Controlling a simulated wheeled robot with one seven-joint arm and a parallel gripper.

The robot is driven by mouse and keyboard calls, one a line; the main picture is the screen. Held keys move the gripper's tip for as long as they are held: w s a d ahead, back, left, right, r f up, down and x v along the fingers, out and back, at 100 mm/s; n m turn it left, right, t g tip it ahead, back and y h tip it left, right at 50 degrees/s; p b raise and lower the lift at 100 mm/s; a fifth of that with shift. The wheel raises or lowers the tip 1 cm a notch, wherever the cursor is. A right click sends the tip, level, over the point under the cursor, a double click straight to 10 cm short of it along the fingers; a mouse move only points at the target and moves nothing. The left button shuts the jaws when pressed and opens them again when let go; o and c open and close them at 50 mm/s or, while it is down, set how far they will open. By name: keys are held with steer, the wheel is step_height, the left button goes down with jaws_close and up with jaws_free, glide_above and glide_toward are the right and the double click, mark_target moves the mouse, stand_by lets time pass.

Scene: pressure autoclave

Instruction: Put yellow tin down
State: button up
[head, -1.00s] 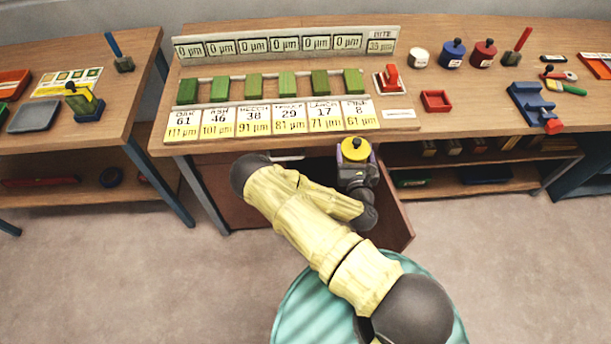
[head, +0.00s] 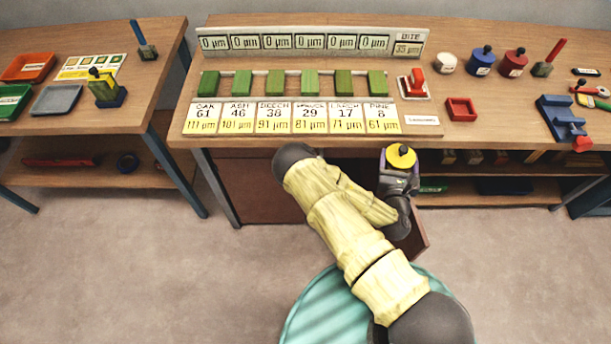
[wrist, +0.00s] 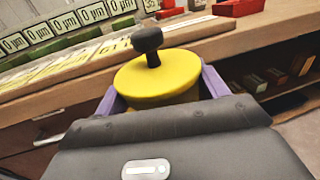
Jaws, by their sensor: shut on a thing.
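The yellow tin (head: 401,157) has a round yellow lid with a black knob. My gripper (head: 399,168) is shut on it and holds it upright in front of the bench's front edge, over the lower shelf area. In the wrist view the yellow tin (wrist: 157,78) sits between the two purple fingers of my gripper (wrist: 160,95), with the bench edge behind it. The tin's lower part is hidden by the gripper. On the bench top stand a white tin (head: 446,63), a blue tin (head: 481,61) and a red tin (head: 514,63), each with a label.
The workbench (head: 480,120) has bare wood in front of the tins. A small red tray (head: 461,109), a red stamp-like tool (head: 415,84), a blue stand (head: 562,118) and a row of green blocks with label cards (head: 274,117) occupy it. A brown door panel (head: 415,243) stands open below.

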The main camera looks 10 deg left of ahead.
step_height(320, 180, down, 39)
steer(key=w+a+y+b, duration=0.1)
steer(key=w+b, duration=0.2)
steer(key=b, duration=3.7)
steer(key=w+a+f+n+g+y+b, duration=0.1)
steer(key=w+a+f+n+y+b, duration=0.1)
steer(key=w+a+f+b, duration=0.5)
steer(key=w+a+f+n+g+y+b, duration=0.1)
steer(key=w+a+f+n+y+b, duration=0.2)
steer(key=w+f, duration=0.9)
steer(key=a+f+y+b, duration=0.2)
steer(key=a+f+b, duration=0.2)
steer(key=b, duration=0.2)
steer(key=shift+w+a, duration=0.25)
steer(key=shift+w, duration=0.15)
steer(key=shift+f, duration=0.2)
step_height(320, 180, down, 6)
steer(key=b, duration=0.4)
steer(key=shift+f+b, duration=0.15)
steer(key=shift+b, duration=0.15)
